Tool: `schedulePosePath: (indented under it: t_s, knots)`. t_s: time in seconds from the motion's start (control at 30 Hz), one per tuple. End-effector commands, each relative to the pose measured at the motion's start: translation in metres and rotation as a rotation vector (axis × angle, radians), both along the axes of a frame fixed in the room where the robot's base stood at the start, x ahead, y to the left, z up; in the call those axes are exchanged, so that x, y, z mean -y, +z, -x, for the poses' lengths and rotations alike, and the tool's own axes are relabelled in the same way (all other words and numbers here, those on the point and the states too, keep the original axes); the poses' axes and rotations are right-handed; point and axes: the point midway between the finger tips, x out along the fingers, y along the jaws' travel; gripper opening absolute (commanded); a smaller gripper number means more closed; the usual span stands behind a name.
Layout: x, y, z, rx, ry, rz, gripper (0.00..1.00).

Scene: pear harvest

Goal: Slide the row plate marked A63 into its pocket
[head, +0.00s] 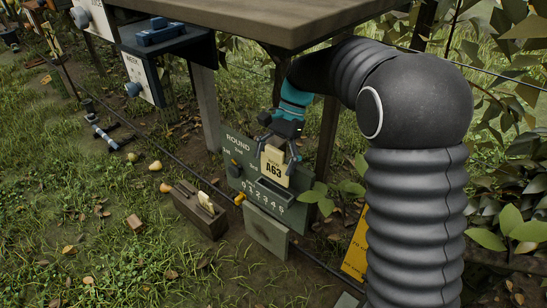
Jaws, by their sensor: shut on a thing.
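The row plate marked A63 (274,170) is a cream plate with dark lettering, upright with its face toward the camera. The plate is in front of the green board (236,160) headed ROUND. A dark horizontal strip (273,194) on the board, above a row of white digits, lies at the plate's lower edge. I cannot tell whether the plate's lower edge is inside a pocket there or just in front of it.
A wooden tabletop (215,15) overhangs the board. A wooden box (200,212) with pale pieces stands on the grass to the left. A blank grey-green plate (266,233) is below the board, and a yellow sign (355,250) is at right. Pears (155,166) lie on the ground.

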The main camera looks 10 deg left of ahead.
Motion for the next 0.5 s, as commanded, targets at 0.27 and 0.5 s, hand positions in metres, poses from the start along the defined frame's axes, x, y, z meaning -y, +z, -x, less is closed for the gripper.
schedulePosePath:
  t_s: [0.27,0.5]
  knots:
    - [0.0,-0.013,0.001,-0.001,0.0,0.0,0.53]
    - [0.0,-0.024,0.0,0.0,0.001,0.0,0.53]
